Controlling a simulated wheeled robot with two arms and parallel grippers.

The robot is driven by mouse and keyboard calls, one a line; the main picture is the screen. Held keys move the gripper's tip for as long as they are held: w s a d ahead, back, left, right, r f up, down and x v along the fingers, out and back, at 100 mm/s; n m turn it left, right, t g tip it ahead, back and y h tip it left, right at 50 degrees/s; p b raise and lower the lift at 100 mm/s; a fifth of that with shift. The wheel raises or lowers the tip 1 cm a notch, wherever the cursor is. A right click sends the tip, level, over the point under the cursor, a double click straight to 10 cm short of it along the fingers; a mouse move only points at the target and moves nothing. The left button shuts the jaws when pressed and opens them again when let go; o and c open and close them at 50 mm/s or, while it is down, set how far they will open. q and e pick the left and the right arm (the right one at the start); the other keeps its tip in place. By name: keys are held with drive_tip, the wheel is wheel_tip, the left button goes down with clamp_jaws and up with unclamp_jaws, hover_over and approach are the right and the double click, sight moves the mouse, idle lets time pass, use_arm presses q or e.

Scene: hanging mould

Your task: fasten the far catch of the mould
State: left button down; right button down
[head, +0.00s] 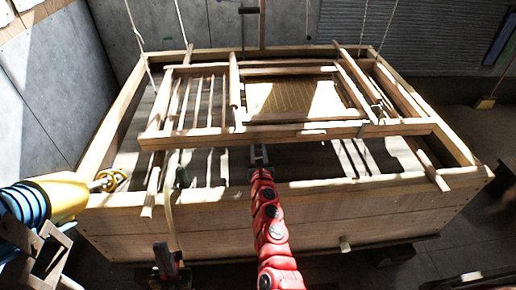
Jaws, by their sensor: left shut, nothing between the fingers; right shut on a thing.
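The mould (300,130) is a wooden frame with a tan screen (285,97). It hangs on cords over a large wooden vat (190,222). My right gripper (259,152), on a red arm, points away from me at the middle of the mould's near rail. It is shut on the mould there; the fingers hide the gripped part. My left gripper (161,250) is low at the bottom, in front of the vat's near wall and apart from the mould. It is shut and empty. I cannot clearly make out the far catch.
A yellow body with blue rings (60,193) and a metal tip stands by the vat's near left corner. Wooden bars (420,165) lie across the vat. Thin cords (131,25) hang from above. A grey wall (40,100) closes off the left side.

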sight(258, 148)
drive_tip(key=shift+w+r+g+p, duration=0.35)
drive_tip(key=shift+r+g+p, duration=0.5)
drive_tip(key=shift+p, duration=2.15)
drive_tip(key=shift+w+r+g+p, duration=0.5)
drive_tip(key=shift+g+p, duration=0.55)
drive_tip(key=shift+p, duration=1.95)
drive_tip(key=shift+w+r+g+p, duration=0.15)
drive_tip(key=shift+w+g+p, duration=0.1)
drive_tip(key=shift+g+p, duration=0.4)
drive_tip(key=shift+w+r+g, duration=0.15)
drive_tip(key=shift+w+g, duration=0.2)
drive_tip(key=shift+g, duration=0.2)
drive_tip(key=shift+w+g, duration=0.1)
drive_tip(key=shift+g, duration=0.2)
drive_tip(key=c, duration=0.8)
unclamp_jaws()
drive_tip(key=shift+o, duration=0.2)
drive_tip(key=shift+p, duration=0.35)
